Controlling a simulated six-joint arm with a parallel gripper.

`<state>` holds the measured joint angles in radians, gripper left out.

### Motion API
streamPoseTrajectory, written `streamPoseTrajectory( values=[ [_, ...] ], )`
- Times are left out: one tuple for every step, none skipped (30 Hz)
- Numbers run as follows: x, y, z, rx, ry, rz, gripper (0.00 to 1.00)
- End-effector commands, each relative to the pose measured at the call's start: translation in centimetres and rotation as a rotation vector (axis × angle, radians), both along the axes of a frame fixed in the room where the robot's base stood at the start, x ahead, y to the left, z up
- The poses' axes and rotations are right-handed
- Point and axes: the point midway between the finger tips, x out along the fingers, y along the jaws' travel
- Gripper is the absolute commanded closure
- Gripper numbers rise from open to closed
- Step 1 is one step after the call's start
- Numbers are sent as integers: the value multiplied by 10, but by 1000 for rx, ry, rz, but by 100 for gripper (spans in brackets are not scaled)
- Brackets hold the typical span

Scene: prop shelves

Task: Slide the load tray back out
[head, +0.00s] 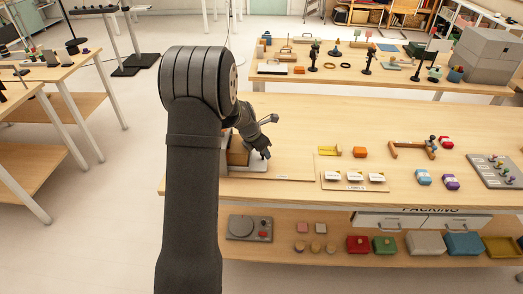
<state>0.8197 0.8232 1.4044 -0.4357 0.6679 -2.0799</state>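My dark arm crosses the left middle of the head view and hides part of the packing table's left end. My gripper (263,154) points down there, low over the table. Its fingertips are too small to tell whether they are open or shut. Beside it, to the left, is a brown block-like thing (238,153) partly behind my arm. A pale flat plate or tray (256,167) lies under the gripper and this block. It may be the load tray. I cannot tell whether the gripper touches it, or how far out it stands.
A shelf below holds a grey device (248,228) and coloured boxes (385,245). The table's back middle is clear.

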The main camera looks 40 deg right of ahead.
Motion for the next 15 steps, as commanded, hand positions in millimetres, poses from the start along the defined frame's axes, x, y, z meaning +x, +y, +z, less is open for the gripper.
streamPoseTrajectory(
  values=[
    [0,0,-1,0,0,0,59],
    [0,-1,-1,-1,-1,0,59],
    [0,-1,-1,-1,-1,0,59],
    [0,-1,-1,-1,-1,0,59],
    [0,-1,-1,-1,-1,0,59],
    [0,-1,-1,-1,-1,0,59],
    [0,-1,-1,-1,-1,0,59],
    [0,0,-1,-1,-1,0,59],
    [0,0,-1,-1,-1,0,67],
    [0,0,-1,-1,-1,0,73],
    [0,0,-1,0,-1,0,79],
    [0,0,-1,0,-1,0,87],
    [0,0,-1,0,-1,0,93],
    [0,0,-1,0,-1,0,99],
    [0,0,0,0,-1,0,100]
  ],
)
